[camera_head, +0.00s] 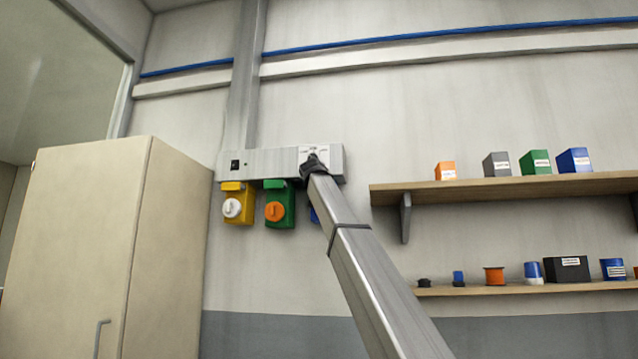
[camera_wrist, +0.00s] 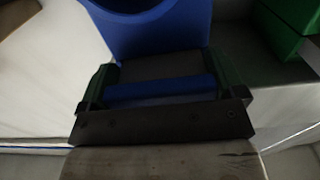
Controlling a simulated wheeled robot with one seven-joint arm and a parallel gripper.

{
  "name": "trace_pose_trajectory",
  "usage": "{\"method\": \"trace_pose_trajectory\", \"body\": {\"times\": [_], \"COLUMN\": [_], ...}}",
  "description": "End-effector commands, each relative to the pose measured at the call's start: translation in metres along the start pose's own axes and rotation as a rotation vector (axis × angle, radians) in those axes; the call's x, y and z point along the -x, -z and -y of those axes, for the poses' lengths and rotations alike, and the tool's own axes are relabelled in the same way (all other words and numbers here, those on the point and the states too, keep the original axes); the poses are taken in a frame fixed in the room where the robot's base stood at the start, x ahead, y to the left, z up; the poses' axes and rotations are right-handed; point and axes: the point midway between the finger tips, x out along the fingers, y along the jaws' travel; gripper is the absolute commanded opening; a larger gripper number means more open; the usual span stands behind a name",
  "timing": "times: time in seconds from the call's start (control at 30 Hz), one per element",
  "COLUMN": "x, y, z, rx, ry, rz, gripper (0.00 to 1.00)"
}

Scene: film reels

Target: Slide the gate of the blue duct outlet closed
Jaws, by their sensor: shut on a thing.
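The blue duct outlet (camera_head: 314,214) hangs under the grey duct on the wall. My arm hides most of it in the head view. In the wrist view the blue outlet (camera_wrist: 150,30) fills the top middle, its round opening partly showing. My gripper (camera_wrist: 158,80) is just below it, shut on a blue bar (camera_wrist: 160,90) that lies between the green-edged fingers. The bar appears to be part of the blue outlet's gate. How far the gate stands open is hidden. In the head view my gripper (camera_head: 314,166) is up against the duct's right end.
The grey duct (camera_head: 265,162) also carries a green outlet (camera_head: 282,195) and a yellow outlet (camera_head: 236,188) to the left. A beige cabinet (camera_head: 165,240) stands at left. Shelves (camera_head: 520,186) with boxes and reels are at right. The wall below the outlets is clear.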

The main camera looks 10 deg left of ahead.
Motion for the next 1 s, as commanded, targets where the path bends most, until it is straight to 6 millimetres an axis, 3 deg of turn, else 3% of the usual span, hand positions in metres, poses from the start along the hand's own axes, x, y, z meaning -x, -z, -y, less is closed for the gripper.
{"method": "trace_pose_trajectory", "body": {"times": [0.2, 0.23, 0.67, 1.0], "x": [-0.003, -0.003, 0.006, 0.059], "y": [0.001, 0.001, 0.0, -0.001], "z": [0.001, 0.001, 0.001, -0.001], "rx": [0.0, 0.0, 0.0, -0.001], "ry": [0.001, 0.001, 0.001, 0.002], "rz": [-0.001, -0.001, -0.001, -0.003], "gripper": [0.47, 0.99, 1.0, 1.0]}}
